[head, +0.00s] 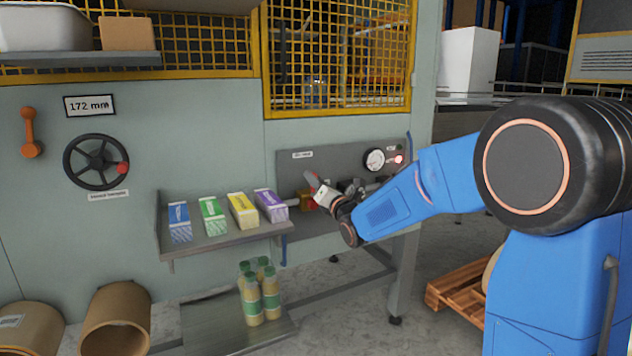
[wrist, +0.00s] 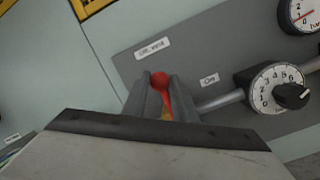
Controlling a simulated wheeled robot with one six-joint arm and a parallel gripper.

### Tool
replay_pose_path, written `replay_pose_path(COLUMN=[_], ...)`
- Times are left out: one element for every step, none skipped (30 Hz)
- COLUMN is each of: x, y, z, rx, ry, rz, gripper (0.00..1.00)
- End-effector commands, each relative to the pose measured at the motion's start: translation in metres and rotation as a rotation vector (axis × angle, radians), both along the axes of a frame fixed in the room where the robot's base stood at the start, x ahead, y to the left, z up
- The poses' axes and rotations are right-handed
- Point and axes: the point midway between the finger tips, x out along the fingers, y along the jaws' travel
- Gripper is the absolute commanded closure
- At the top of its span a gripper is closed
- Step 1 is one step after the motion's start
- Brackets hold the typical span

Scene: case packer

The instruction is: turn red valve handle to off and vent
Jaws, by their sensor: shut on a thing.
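The red valve handle (wrist: 161,82) shows between the two fingers of my gripper (wrist: 160,90) in the wrist view. My gripper is shut on it, below a small white label on the grey panel (wrist: 210,60). In the head view my gripper (head: 318,190) reaches the grey panel (head: 335,160) from the right, and a bit of red shows at its tip. The valve body is mostly hidden behind the fingers; a little yellow shows under the handle in the wrist view.
A pressure gauge (head: 375,159) and a lit red lamp (head: 399,160) are on the panel's right. A black knob with a numbered dial (wrist: 278,89) sits right of the handle. A shelf (head: 225,239) with several small boxes stands left of my gripper. Bottles (head: 252,299) stand below.

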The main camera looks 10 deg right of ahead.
Motion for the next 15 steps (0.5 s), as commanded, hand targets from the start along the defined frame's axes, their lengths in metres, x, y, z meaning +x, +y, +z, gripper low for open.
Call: replay_pose_path(x=[-0.0014, -0.0013, -0.0012, -0.0011, -0.0010, -0.0010, -0.0009, -0.0008, -0.0008, -0.0007, -0.0009, -0.0016, -0.0025, -0.0040, -0.0068], y=[0.0039, 0.0040, 0.0038, 0.0035, 0.0032, 0.0029, 0.0027, 0.0024, 0.0022, 0.0020, 0.0018, 0.0014, 0.0010, 0.0004, -0.0007], z=[-0.0046, -0.0045, -0.0043, -0.0040, -0.0037, -0.0034, -0.0033, -0.0030, -0.0029, -0.0027, -0.0026, -0.0027, -0.0027, -0.0029, -0.0034], rx=[-0.004, -0.004, -0.004, -0.004, -0.003, -0.003, -0.003, -0.003, -0.003, -0.001, -0.001, -0.001, -0.001, -0.002, -0.002], ry=[0.008, 0.007, 0.007, 0.007, 0.006, 0.006, 0.006, 0.005, 0.005, 0.005, 0.005, 0.005, 0.004, 0.004, 0.004], rz=[0.007, 0.008, 0.006, 0.006, 0.006, 0.005, 0.005, 0.005, 0.004, 0.003, 0.003, 0.003, 0.003, 0.003, 0.003], gripper=[0.68, 0.61, 0.57, 0.57, 0.57, 0.57, 0.57, 0.57, 0.57, 0.57, 0.57, 0.57, 0.57, 0.57, 0.57])
